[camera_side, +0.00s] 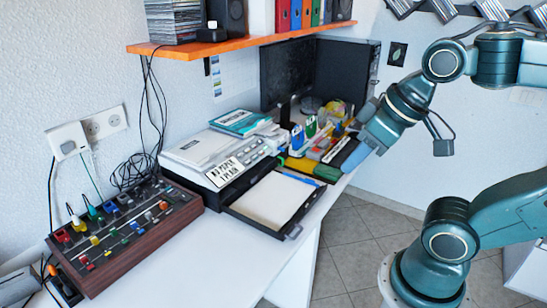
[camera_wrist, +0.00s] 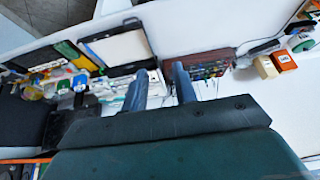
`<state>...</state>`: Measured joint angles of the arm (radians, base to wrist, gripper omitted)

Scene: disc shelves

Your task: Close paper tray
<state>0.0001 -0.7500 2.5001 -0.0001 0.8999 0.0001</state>
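The paper tray (camera_side: 293,232) is pulled out from the front of the white printer (camera_side: 195,150), with white paper lying in it. In the wrist view the tray (camera_wrist: 120,70) shows at the upper left, with part of the printer (camera_wrist: 112,86) below it. My gripper (camera_side: 362,150) is at the right in the side view, above and to the right of the tray, apart from it. In the wrist view the two fingers of my gripper (camera_wrist: 161,78) stand apart with nothing between them.
A wooden-sided mixer (camera_side: 125,235) with coloured knobs stands left of the printer. Coloured stationery (camera_side: 315,140) crowds the desk near my gripper. An orange shelf (camera_side: 235,45) hangs above. The white desk (camera_side: 225,262) in front of the tray is clear.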

